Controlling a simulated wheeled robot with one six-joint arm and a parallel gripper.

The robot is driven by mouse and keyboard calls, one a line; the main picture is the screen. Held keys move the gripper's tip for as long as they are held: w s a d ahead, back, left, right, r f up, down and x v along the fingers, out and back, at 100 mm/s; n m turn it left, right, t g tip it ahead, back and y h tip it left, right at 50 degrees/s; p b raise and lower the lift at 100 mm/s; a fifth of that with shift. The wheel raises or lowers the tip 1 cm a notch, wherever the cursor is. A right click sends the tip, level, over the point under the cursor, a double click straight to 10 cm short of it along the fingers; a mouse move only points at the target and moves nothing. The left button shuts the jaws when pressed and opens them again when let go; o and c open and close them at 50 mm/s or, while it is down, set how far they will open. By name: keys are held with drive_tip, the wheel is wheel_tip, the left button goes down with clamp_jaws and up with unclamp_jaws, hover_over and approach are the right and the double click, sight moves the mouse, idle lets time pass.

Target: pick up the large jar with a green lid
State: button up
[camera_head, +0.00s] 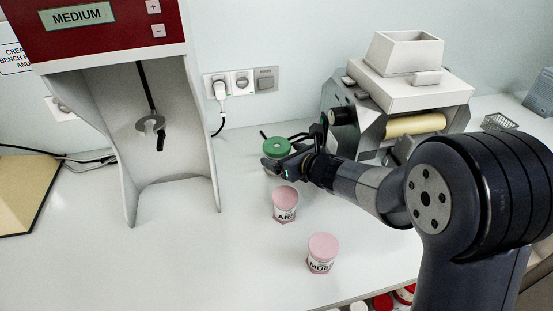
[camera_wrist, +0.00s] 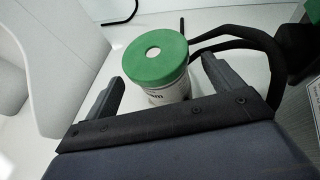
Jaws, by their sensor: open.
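The large jar with a green lid (camera_head: 275,148) stands upright on the white bench, in front of the wall sockets. In the wrist view the green-lidded jar (camera_wrist: 158,62) shows its round lid with a pale dot and a labelled white body. My gripper (camera_head: 288,162) is at the jar, partly covering it in the head view. In the wrist view my gripper (camera_wrist: 165,88) is open, with one finger on each side of the jar and gaps visible. The lower part of the jar is hidden behind the gripper.
Two pink-lidded jars, a nearer one (camera_head: 322,252) and a farther one (camera_head: 285,203), stand in front of my gripper. A red and white machine (camera_head: 200,150) is at left. A mill with a roller (camera_head: 410,90) stands behind my arm. The bench's front left is clear.

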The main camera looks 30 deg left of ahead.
drive_tip(key=shift+p+x, duration=0.4)
drive_tip(key=shift+x, duration=1.65)
drive_tip(key=shift+c, duration=0.5)
drive_tip(key=c, duration=0.9)
